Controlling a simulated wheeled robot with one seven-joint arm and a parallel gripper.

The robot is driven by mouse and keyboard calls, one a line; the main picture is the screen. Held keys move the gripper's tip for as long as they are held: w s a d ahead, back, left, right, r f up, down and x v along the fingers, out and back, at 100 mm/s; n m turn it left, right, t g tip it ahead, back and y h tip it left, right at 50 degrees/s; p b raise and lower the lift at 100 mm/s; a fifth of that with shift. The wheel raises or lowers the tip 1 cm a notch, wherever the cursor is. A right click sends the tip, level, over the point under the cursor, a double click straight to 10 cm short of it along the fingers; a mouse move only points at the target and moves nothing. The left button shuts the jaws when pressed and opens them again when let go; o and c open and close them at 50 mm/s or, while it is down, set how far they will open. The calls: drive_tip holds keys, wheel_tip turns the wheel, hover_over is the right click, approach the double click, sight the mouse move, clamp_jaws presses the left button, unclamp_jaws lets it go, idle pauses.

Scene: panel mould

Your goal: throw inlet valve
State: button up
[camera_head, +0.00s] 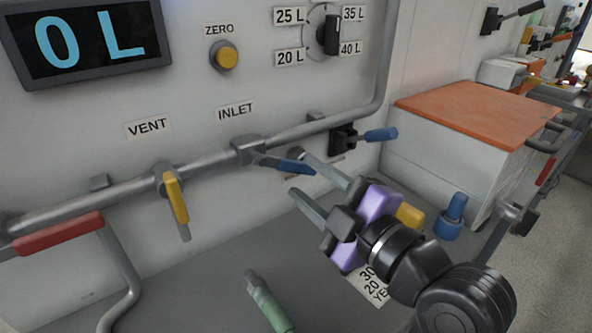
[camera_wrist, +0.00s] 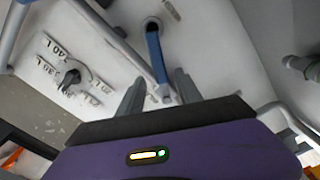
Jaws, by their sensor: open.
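The inlet valve has a blue lever handle (camera_head: 296,167) below the INLET label, pointing right and slightly down from its grey body (camera_head: 248,150) on the pipe. My gripper (camera_head: 298,174) is open, with its two grey fingertips close to the handle's free end. In the wrist view a blue handle (camera_wrist: 156,58), which looks like the same one, lies in line with the gap between my fingers (camera_wrist: 160,85). I see no grip on it, and cannot tell whether it is in depth between the fingers. The purple gripper body hides the lower wrist view.
The yellow vent lever (camera_head: 175,190) hangs down on the same pipe, to the left. Another blue lever (camera_head: 380,134) on a black mount is to the right. A red-sleeved handle (camera_head: 60,233), a blue knob (camera_head: 452,217) and a green rod (camera_head: 268,306) are nearby. The display (camera_head: 90,38) reads 0 L.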

drive_tip(key=shift+v, duration=0.95)
